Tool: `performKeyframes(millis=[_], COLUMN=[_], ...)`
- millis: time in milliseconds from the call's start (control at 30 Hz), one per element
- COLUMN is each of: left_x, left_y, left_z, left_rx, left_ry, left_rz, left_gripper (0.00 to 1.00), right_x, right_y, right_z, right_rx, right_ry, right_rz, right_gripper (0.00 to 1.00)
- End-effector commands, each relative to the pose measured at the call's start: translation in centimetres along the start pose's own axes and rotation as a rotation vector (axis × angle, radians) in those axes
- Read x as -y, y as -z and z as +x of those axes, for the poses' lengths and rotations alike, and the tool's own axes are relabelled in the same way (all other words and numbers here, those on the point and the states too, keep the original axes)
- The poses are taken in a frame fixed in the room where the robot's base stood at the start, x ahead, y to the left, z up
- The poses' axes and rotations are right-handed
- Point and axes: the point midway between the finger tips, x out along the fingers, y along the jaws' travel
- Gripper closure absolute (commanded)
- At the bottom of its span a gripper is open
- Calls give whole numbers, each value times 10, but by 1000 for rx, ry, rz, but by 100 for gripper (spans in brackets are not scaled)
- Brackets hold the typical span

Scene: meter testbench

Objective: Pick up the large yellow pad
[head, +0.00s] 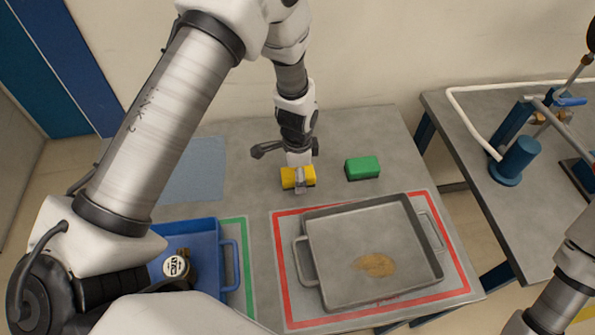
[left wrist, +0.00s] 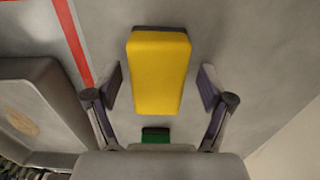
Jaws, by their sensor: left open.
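The large yellow pad (head: 291,178) lies on the grey table in the head view, left of the green pad. In the left wrist view the yellow pad (left wrist: 160,70) is a long block with a dark edge at its far end. My left gripper (head: 299,184) is above it, and part of the pad is hidden behind the gripper. In the left wrist view the left gripper (left wrist: 160,88) is open, with one finger on each side of the pad and gaps to both. My right gripper is out of view; only part of the right arm shows.
A green pad (head: 362,168) lies to the right. A grey metal tray (head: 340,225) with a brown stain (head: 375,265) stands inside a red outline. A blue bin (head: 200,232) holding a gauge (head: 176,267) is at front left. A blue mat (head: 190,170) lies behind it.

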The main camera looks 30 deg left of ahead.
Motion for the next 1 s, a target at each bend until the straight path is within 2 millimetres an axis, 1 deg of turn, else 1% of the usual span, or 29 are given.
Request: performKeyframes(millis=[67,233,267,300,367,400,433,800,933,1000], left_x=[0,0,0,0,0,0,0,-1,0,0], left_y=[0,0,0,0,0,0,0,0,0,0], left_z=[5,5,5,5,5,5,5,5,-8,-21], left_rx=[0,0,0,0,0,0,0,1,-1,-2], left_ry=[0,1,1,1,1,0,0,-1,2,3], left_rz=[0,0,0,0,0,0,0,0,1,1], left_gripper=[19,19,29,44,65,79,83,83,83,83], right_x=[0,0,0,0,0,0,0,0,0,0], right_y=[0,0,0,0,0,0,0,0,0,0], right_z=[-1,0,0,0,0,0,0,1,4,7], right_rx=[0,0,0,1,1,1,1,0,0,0], right_ry=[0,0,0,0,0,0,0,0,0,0], right_rz=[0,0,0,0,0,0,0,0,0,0], right_gripper=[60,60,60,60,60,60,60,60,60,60])
